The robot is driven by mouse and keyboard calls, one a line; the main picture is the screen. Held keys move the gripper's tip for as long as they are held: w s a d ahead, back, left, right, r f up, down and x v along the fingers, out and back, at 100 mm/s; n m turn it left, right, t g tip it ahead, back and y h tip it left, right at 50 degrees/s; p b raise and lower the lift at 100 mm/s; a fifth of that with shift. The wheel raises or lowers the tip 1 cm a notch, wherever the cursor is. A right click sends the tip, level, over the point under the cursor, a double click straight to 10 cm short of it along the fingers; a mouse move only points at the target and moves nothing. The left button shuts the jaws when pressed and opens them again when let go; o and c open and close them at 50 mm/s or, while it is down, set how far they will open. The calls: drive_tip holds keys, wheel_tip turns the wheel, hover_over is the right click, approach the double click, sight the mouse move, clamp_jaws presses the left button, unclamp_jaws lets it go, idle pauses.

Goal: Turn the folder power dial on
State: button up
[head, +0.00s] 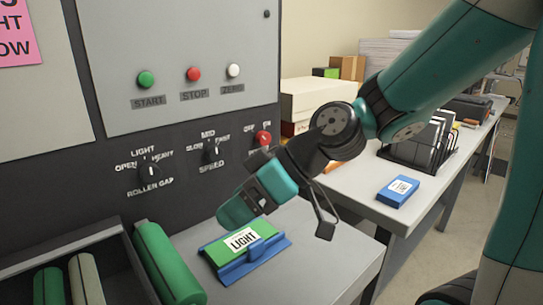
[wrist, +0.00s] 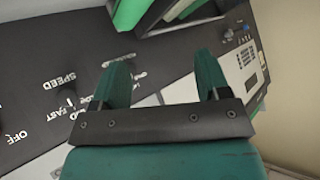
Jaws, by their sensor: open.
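The folder power dial (head: 263,138) is a small red knob at the right end of the dark control strip in the head view. OFF is printed at its upper left and a partly visible label at its upper right; which one it points to is too small to tell. My arm hides the area just below it. My gripper (head: 246,204) is below and slightly left of the dial, apart from it, over the shelf in front of the panel. In the wrist view its two teal fingers (wrist: 160,66) are spread with nothing between them.
The speed dial (head: 212,152) and roller gap dial (head: 150,171) lie left on the strip. Green, red and white buttons (head: 193,74) sit above. A green-and-blue LIGHT box (head: 222,255) lies below my gripper, near green rollers (head: 168,262). A side table (head: 340,180) stands right.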

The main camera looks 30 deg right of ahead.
drive_tip(key=w+d+f+m+t+b, duration=0.1)
drive_tip(key=w+d+f+t+b, duration=0.25)
drive_tip(key=w+d+t, duration=0.55)
drive_tip(key=m+t+h+b, duration=0.3)
drive_tip(key=m+t+h, duration=0.1)
drive_tip(key=h, duration=0.1)
approach(266, 140)
drive_tip(key=p+x, duration=0.8)
drive_tip(key=shift+w+r, duration=0.15)
drive_tip(key=shift+w+a+f+p, duration=0.2)
drive_tip(key=shift+w+p, duration=0.2)
drive_tip(key=shift+w, duration=0.35)
drive_tip(key=shift+c, duration=0.4)
drive_tip(key=c, duration=0.8)
drive_tip(key=shift+c, duration=0.2)
